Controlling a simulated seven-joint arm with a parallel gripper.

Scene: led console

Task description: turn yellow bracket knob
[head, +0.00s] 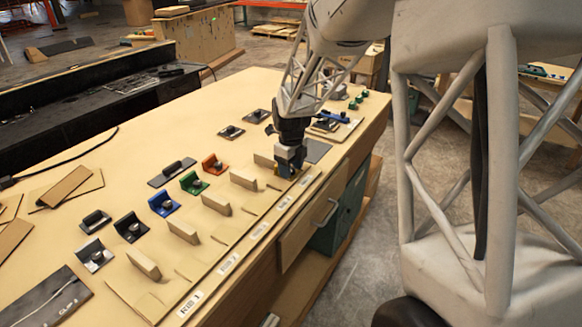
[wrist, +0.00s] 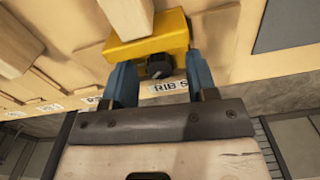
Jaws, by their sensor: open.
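The yellow bracket (wrist: 148,44) shows at the top centre of the wrist view, by the label RIB 5.
Red (head: 214,163), green (head: 193,182) and blue (head: 163,203) brackets and a grey bracket (head: 94,253) stand in a row to the left. Upright wooden blocks (head: 243,180) line the front. A grey plate (head: 317,151) lies right of my gripper.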

